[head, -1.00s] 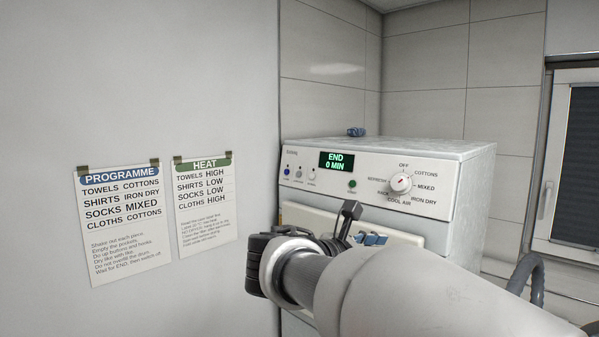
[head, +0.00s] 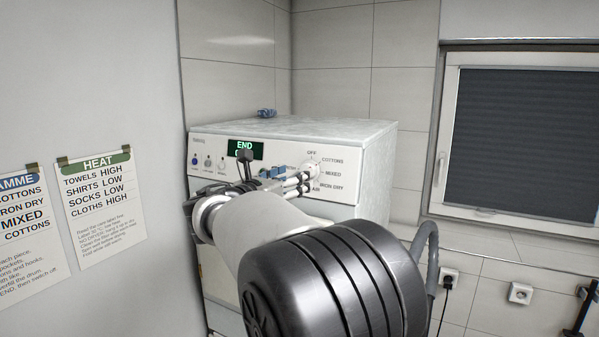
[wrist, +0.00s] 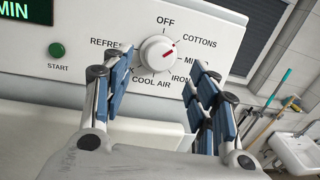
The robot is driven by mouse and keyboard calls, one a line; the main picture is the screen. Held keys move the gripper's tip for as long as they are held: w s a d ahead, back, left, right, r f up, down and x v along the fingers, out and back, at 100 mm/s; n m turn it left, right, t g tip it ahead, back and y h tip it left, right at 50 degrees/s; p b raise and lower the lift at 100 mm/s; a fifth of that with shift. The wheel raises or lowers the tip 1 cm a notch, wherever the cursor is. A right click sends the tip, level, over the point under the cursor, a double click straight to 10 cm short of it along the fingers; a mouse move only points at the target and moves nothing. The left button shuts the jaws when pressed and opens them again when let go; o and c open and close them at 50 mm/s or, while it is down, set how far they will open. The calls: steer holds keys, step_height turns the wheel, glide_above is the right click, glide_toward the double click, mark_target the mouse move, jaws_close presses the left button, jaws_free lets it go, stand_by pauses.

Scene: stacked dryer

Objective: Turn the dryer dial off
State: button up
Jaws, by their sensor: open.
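The dryer dial (wrist: 155,54) is a round white knob on the white control panel. In the wrist view its red mark points up and right, toward COTTONS, and OFF is printed above it. In the head view the dial (head: 311,170) is partly hidden by my gripper (head: 285,178). In the wrist view my gripper (wrist: 162,70) is open, its blue-padded fingers to the left and right of the dial's lower part. I cannot tell whether they touch it.
A green START button (wrist: 57,50) is left of the dial. A small blue item (head: 266,113) lies on the dryer top. A HEAT notice (head: 103,200) hangs on the left wall. A window (head: 520,135) and grey hose (head: 428,250) are at the right.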

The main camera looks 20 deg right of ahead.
mark_target(307, 164)
steer(key=x, duration=0.5)
steer(key=shift+c, duration=0.6)
steer(key=shift+p, duration=0.3)
steer(key=c, duration=1)
